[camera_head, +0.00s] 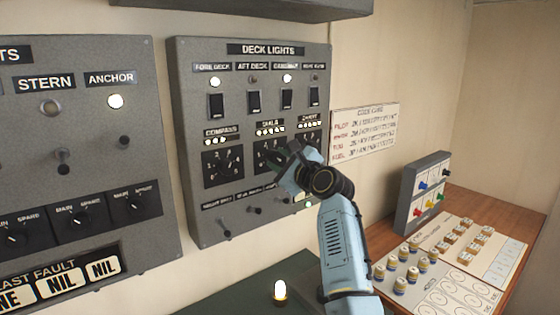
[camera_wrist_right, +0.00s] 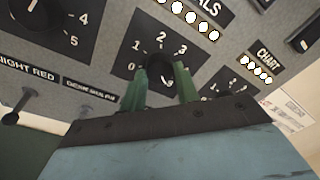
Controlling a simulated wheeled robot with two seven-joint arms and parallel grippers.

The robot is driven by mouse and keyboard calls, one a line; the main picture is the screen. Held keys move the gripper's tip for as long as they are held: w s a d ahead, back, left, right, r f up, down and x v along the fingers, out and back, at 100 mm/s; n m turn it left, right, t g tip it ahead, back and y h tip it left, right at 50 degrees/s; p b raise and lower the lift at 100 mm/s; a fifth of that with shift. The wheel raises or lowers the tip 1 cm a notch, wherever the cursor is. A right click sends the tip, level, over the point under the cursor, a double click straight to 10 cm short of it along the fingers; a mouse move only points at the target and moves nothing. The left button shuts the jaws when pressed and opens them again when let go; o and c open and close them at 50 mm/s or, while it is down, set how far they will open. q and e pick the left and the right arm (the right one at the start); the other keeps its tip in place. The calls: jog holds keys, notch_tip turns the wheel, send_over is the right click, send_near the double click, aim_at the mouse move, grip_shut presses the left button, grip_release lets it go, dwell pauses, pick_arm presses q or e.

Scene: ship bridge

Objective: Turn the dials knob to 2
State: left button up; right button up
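The dials knob (camera_wrist_right: 159,72) is a black rotary knob on a dark plate marked 0, 1, 2 and 3 in the right wrist view. It sits under the dials label (camera_head: 269,124) and a row of lit lamps. My right gripper (camera_wrist_right: 160,76) has its two green fingers apart, one on each side of the knob. Whether they touch it I cannot tell. The exact pointer direction is unclear. In the head view my right gripper (camera_head: 284,157) covers most of this knob. My left gripper is not in view.
The compass knob (camera_head: 222,164) is left of the dials knob and the chart knob (camera_head: 308,143) is right. Small levers (camera_head: 255,209) stick out below. A desk (camera_head: 385,240) with a small switch box (camera_head: 422,190) stands at right.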

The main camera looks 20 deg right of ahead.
jog(key=shift+c, duration=0.6)
